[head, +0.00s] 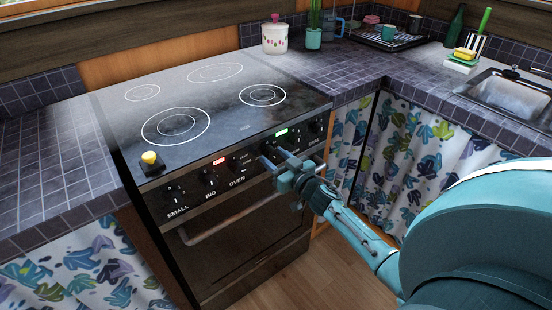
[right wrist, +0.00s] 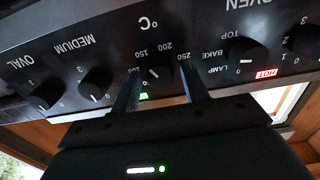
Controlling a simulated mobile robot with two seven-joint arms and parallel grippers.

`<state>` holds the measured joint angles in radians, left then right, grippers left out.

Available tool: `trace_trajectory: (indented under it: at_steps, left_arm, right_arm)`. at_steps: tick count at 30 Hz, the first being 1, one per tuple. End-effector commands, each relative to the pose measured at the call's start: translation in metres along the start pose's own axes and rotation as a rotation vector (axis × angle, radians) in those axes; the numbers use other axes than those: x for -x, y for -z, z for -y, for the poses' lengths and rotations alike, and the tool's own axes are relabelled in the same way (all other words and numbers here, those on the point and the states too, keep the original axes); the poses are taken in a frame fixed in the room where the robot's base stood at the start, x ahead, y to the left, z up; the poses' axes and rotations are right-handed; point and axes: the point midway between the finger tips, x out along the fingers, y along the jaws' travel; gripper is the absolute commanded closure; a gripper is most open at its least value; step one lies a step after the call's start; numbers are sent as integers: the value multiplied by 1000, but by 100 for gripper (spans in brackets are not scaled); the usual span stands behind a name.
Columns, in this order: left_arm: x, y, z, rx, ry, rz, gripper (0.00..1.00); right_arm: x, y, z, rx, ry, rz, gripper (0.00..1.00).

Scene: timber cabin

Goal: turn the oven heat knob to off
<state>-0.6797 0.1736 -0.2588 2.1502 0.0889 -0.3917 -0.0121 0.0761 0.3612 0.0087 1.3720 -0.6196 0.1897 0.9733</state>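The oven (head: 240,240) stands between the counters, with a black front panel of several knobs. In the right wrist view, upside down, the heat knob (right wrist: 160,74) is black with a short white mark and sits under "°C", with numbers up to 250 around it. My right gripper (head: 274,165) is at the panel, and its fingers hide the heat knob in the head view. In the wrist view the right gripper (right wrist: 161,92) is open, one finger on each side of the knob, with gaps visible. I cannot tell the exact setting. My left gripper is out of view.
The oven-mode knob (right wrist: 246,56) and medium knob (right wrist: 96,82) flank the heat knob closely. A handle bar (head: 215,222) runs below the panel. A small yellow-topped object (head: 150,160) stands on the hob's front left corner. A white pot (head: 275,38) stands behind the hob.

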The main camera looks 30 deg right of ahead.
Motion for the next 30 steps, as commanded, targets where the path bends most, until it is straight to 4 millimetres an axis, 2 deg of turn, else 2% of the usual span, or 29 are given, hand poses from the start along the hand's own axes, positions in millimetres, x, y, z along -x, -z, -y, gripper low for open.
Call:
trace_trajectory:
  at_steps: [1,13,22,30]
  left_arm:
    - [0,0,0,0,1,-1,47]
    - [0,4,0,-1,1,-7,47]
    - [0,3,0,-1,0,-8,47]
    - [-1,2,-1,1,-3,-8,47]
  right_arm:
    - [0,0,0,0,0,0,59]
    - [0,0,0,0,1,0,91]
    - [0,0,0,39,1,0,91]
    - [0,0,0,202,0,-1,91]
